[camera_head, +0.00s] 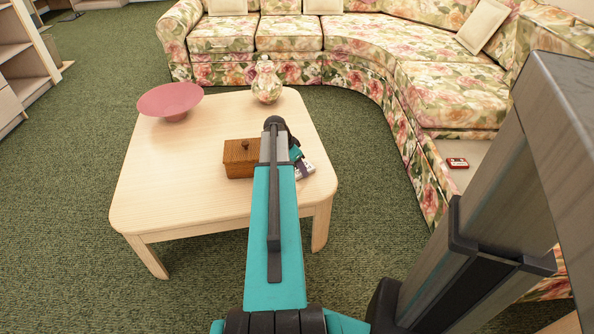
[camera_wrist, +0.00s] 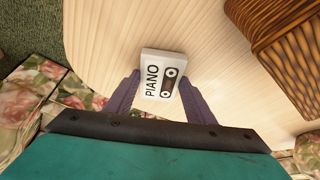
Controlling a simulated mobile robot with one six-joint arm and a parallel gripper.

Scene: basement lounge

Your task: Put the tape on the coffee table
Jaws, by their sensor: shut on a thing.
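The tape, a white cassette box marked PIANO, shows in the wrist view (camera_wrist: 152,66) between the fingers of my gripper (camera_wrist: 158,88), which is shut on it. In the head view the tape (camera_head: 305,171) shows partly behind my arm, at the right side of the coffee table (camera_head: 165,195). The table's pale wood top (camera_wrist: 110,35) fills much of the wrist view behind the tape. I cannot tell whether the tape touches the tabletop or is held just above it. My arm hides most of the gripper in the head view.
A brown lidded box (camera_head: 240,158) stands close to the left of my gripper. A pink bowl (camera_head: 171,102) and floral vase (camera_head: 267,82) stand farther back on the table. A floral sofa (camera_head: 350,45) curves behind and right. A small red item (camera_head: 457,162) lies on a pale surface at right.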

